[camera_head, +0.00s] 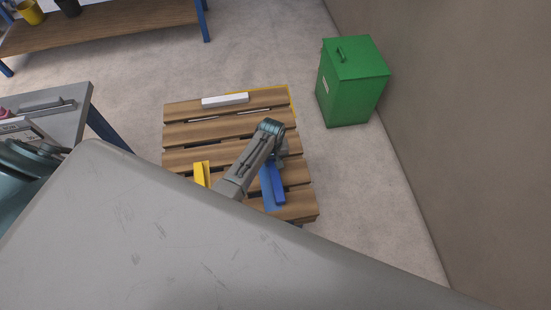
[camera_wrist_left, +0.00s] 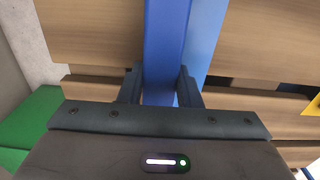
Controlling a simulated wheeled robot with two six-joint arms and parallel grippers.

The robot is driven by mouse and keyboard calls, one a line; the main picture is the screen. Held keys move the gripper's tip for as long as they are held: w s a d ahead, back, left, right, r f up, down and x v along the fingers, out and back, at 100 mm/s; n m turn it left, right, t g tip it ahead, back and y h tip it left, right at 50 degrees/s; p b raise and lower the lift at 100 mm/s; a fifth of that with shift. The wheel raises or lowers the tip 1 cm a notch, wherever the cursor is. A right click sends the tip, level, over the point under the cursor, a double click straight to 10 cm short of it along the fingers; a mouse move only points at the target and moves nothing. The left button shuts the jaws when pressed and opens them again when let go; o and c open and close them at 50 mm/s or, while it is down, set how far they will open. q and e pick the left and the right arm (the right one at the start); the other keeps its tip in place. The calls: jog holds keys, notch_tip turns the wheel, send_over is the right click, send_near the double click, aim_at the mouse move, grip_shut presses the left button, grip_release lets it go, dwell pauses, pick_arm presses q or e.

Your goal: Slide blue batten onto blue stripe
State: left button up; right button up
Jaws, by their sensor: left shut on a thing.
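The blue batten (camera_head: 278,186) lies on the wooden pallet (camera_head: 190,140), near its right edge. The blue stripe (camera_head: 267,195) shows as a flat band along the batten's left side. In the left wrist view the batten (camera_wrist_left: 165,45) runs between my two fingers, and the stripe (camera_wrist_left: 208,38) shows along its right side, roughly parallel. I cannot tell how much of the stripe lies under the batten. My left gripper (camera_head: 279,164) points down and is shut on the batten (camera_wrist_left: 162,88). My arm hides the batten's far end in the head view. My right gripper is not in view.
A yellow batten (camera_head: 202,173) lies left of my forearm, and a white batten (camera_head: 225,99) lies at the pallet's far edge. A green bin (camera_head: 352,85) stands right of the pallet near the wall. A grey table (camera_head: 70,105) stands at the left.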

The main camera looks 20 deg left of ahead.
pick_arm(q)
jog(key=shift+s+a+p, duration=0.3)
jog(key=shift+s+a, duration=0.05)
jog(key=shift+a, duration=0.25)
jog(key=shift+s+a+p, duration=0.3)
jog(key=shift+a, duration=0.3)
jog(key=o, duration=1.1)
notch_tip(320, 180, up, 11)
jog(key=shift+f+b, duration=0.1)
jog(key=shift+b, duration=0.25)
